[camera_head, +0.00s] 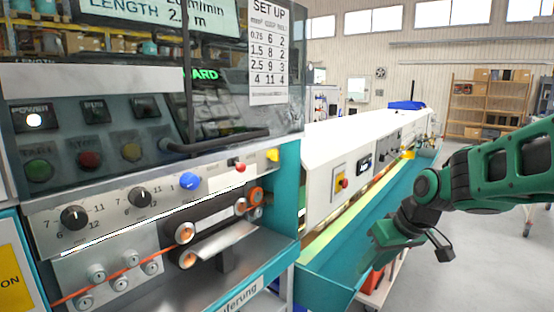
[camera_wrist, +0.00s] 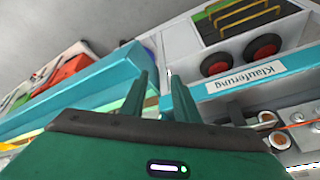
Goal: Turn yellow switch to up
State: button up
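A small yellow switch (camera_head: 273,155) sits at the right end of the grey control panel (camera_head: 120,212) in the head view. A red switch (camera_head: 239,167) and a blue switch (camera_head: 190,181) are to its left on the same panel. The yellow switch's exact lever angle is too small to tell. My gripper (camera_head: 376,243) is to the right of and lower than the switch, well apart from it, over the teal trough. In the wrist view my gripper (camera_wrist: 160,82) shows two green fingers apart with nothing between them. The yellow switch is not recognizable there.
The dark clear cover with its handle (camera_head: 215,142) is above the panel. Orange wire runs past rollers (camera_head: 184,233) below it. A long white machine housing (camera_head: 350,140) and teal trough (camera_head: 340,255) extend to the right. Open floor (camera_head: 480,240) lies farther right.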

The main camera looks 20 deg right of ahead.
jog(key=w+a+r+n+t+y, duration=0.1)
jog(key=w+a+r+n+t, duration=0.1)
jog(key=w, duration=0.4)
jog(key=w+a+r+n+t+y, duration=0.1)
jog(key=w+a+r+n+y, duration=0.1)
jog(key=w, duration=0.4)
jog(key=n+t+y, duration=0.3)
jog(key=t+y, duration=0.3)
jog(key=t, duration=0.1)
send_near(278, 155)
jog(key=x, duration=0.9)
jog(key=shift+w, duration=0.15)
grip_shut()
jog(key=shift+a, duration=0.2)
jog(key=shift+d, duration=0.1)
